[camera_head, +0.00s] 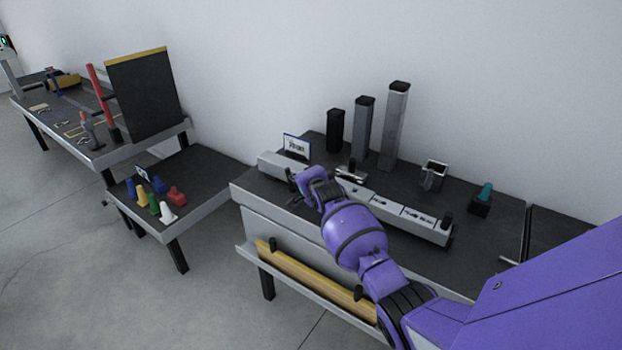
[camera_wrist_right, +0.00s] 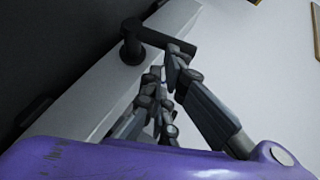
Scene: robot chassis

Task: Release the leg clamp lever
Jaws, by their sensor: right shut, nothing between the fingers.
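A black lever (camera_wrist_right: 150,37) with a round pivot shows in the right wrist view. It is mounted on a long light grey bar (camera_wrist_right: 95,85), and its arm points to the right in that view. My right gripper (camera_wrist_right: 172,66) is shut and empty. Its fingertips are close to the lever's arm; I cannot tell if they touch it. In the head view my right gripper (camera_head: 296,190) is at the left part of the grey bar (camera_head: 268,160), and the lever is hard to make out there. My left gripper is not in view.
Dark and grey posts (camera_head: 363,128) stand behind the bar on the dark workbench. A white sign (camera_head: 296,146) stands near the bar's left end. A square bracket (camera_head: 433,175) and a teal-topped piece (camera_head: 485,192) are to the right. A low table (camera_head: 205,172) with coloured pieces is at left.

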